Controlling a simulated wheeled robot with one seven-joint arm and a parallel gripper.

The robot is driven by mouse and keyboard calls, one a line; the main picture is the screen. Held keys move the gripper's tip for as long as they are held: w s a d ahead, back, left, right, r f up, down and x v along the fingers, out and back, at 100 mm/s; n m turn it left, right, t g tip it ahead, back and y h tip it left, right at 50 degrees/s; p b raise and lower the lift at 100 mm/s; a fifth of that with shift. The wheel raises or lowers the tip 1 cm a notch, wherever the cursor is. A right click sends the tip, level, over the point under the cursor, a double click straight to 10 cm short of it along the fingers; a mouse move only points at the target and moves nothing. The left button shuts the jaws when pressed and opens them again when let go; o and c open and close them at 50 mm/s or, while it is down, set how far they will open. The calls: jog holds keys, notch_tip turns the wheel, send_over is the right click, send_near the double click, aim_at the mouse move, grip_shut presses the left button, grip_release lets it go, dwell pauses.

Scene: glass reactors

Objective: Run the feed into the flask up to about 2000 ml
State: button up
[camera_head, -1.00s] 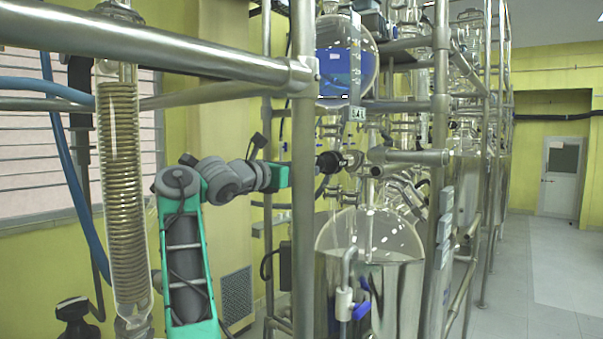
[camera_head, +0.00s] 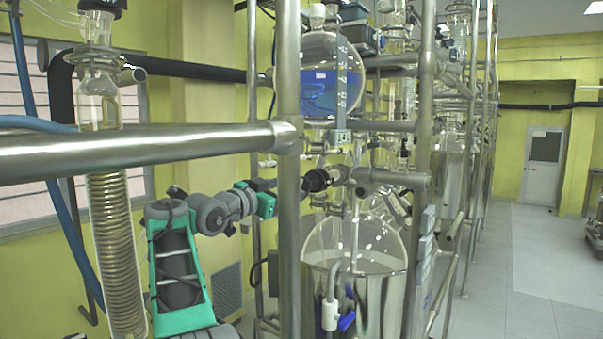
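The feed vessel (camera_head: 352,62) is a round glass globe at upper middle, partly filled with blue liquid (camera_head: 318,92). A graduated strip (camera_head: 342,85) stands in front of it; I cannot read its marks. Below, the large clear glass flask (camera_head: 378,238) sits in a shiny metal jacket (camera_head: 385,300). I see no blue in the flask, and its level cannot be read. My arm reaches in from the lower left. My gripper (camera_head: 316,181) is at the dark valve fitting between globe and flask, behind the upright post. Its fingers are too small and dark to tell open from shut.
A thick metal rail (camera_head: 140,150) crosses in front at left, joined to an upright post (camera_head: 288,240). A coiled glass condenser (camera_head: 117,250) stands at left. A blue-handled tap (camera_head: 346,321) is at the jacket's front. Open floor (camera_head: 540,270) lies to the right.

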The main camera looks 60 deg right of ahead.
aim_at(302, 186)
jog(key=d+p, duration=0.1)
jog(key=d, duration=0.1)
jog(key=s+d+n+p, duration=0.1)
jog(key=d, duration=0.2)
jog(key=d+n+p, duration=0.1)
jog(key=d, duration=0.1)
jog(key=shift+s+d+f, duration=0.15)
jog(key=shift+d+f, duration=0.05)
jog(key=shift+d, duration=0.1)
jog(key=shift+c, duration=0.4)
jog(key=c, duration=1.3)
jog(key=shift+n+p, duration=0.3)
jog(key=shift+p, duration=0.05)
